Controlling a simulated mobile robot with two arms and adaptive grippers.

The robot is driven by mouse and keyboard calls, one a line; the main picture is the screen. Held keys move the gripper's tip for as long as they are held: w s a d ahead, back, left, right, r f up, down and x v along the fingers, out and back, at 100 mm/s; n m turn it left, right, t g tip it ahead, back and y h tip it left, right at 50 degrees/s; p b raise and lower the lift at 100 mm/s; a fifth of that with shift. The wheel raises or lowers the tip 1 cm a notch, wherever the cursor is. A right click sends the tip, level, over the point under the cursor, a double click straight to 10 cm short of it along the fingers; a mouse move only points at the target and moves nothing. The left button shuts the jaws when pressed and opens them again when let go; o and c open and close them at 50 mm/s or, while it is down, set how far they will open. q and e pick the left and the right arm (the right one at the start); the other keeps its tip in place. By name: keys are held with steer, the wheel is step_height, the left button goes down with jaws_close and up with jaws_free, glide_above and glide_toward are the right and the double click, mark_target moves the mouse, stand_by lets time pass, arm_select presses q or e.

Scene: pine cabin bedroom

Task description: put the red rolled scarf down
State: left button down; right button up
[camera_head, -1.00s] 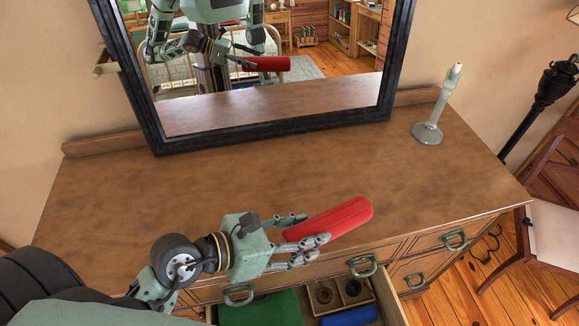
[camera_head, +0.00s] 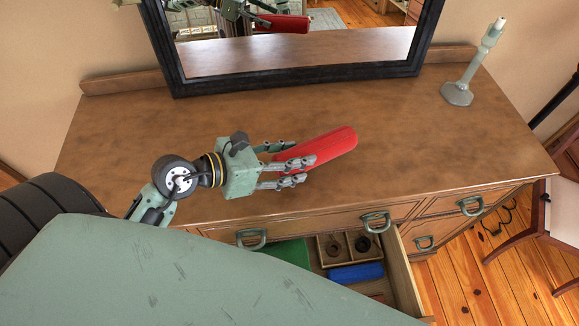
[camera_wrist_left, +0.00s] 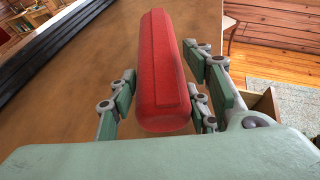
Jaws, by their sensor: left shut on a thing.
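The red rolled scarf (camera_head: 318,150) is held in my left gripper (camera_head: 287,163), whose fingers are shut around its near end. The scarf points right and slightly up in the head view, over the front part of the brown dresser top (camera_head: 200,115). I cannot tell whether it touches the wood. In the left wrist view the scarf (camera_wrist_left: 162,75) lies lengthwise between the green finger pads of the gripper (camera_wrist_left: 162,105), with the dresser top behind it. My right gripper is not in view.
A black-framed mirror (camera_head: 300,82) stands at the back. A grey candlestick (camera_head: 458,94) is at the back right. Below the front edge an open drawer (camera_head: 405,285) holds a blue roll (camera_head: 355,273), a green item (camera_head: 292,252) and dark rings in a divided box. The dresser's right side is clear.

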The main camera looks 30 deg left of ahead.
arm_select(q)
steer(key=shift+w+a+f, duration=0.1)
steer(key=shift+a+f, duration=0.05)
steer(key=shift+a, duration=0.05)
step_height(320, 180, down, 3)
steer(key=shift+f, duration=0.45)
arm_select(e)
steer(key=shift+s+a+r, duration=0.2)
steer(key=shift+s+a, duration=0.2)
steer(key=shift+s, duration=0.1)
arm_select(q)
steer(key=c, duration=0.9)
jaws_free()
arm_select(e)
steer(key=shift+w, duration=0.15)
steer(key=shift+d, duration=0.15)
